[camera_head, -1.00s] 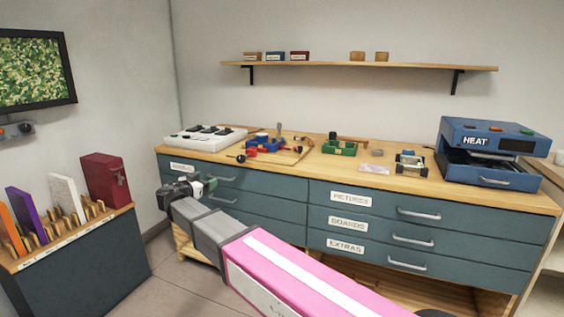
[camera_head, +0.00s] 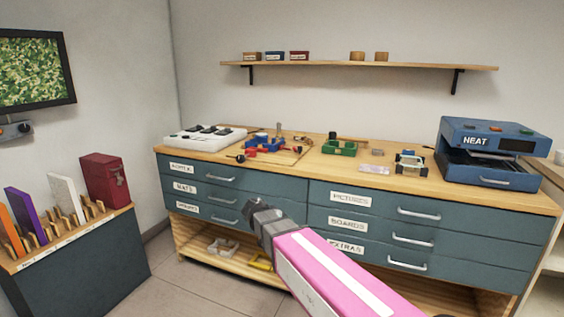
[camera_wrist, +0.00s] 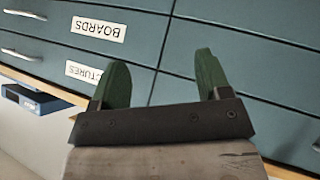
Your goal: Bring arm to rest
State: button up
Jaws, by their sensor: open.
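My pink arm reaches up from the bottom right in the head view, in front of the drawer bench. The grey end of the arm shows there, but the fingers are hard to make out. In the wrist view my gripper (camera_wrist: 160,85) has two green fingers standing apart with nothing between them. The drawer fronts (camera_wrist: 230,35) lie beyond the fingers, and the gripper appears clear of them.
The bench top (camera_head: 345,165) carries a blue press (camera_head: 495,140), a green tray (camera_head: 340,148), a blue tray (camera_head: 264,143) and a white panel unit (camera_head: 205,137). A rack (camera_head: 75,240) of upright boards stands left. Open floor (camera_head: 190,285) lies between.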

jog(key=s+d+f+n+g+y, duration=0.2)
jog(key=s+d+f+g+y, duration=0.1)
jog(key=s+d+f, duration=0.3)
jog(key=s+d+f+n+g+y, duration=0.1)
jog(key=s+d+f+g+y, duration=0.2)
jog(key=s+d+f, duration=0.3)
jog(key=shift+s+d+f+n+g+y, duration=0.35)
jog(key=shift+s+d+y, duration=0.45)
jog(key=shift+s+d, duration=2.15)
jog(key=shift+w+d+r, duration=0.1)
jog(key=shift+w+d, duration=0.65)
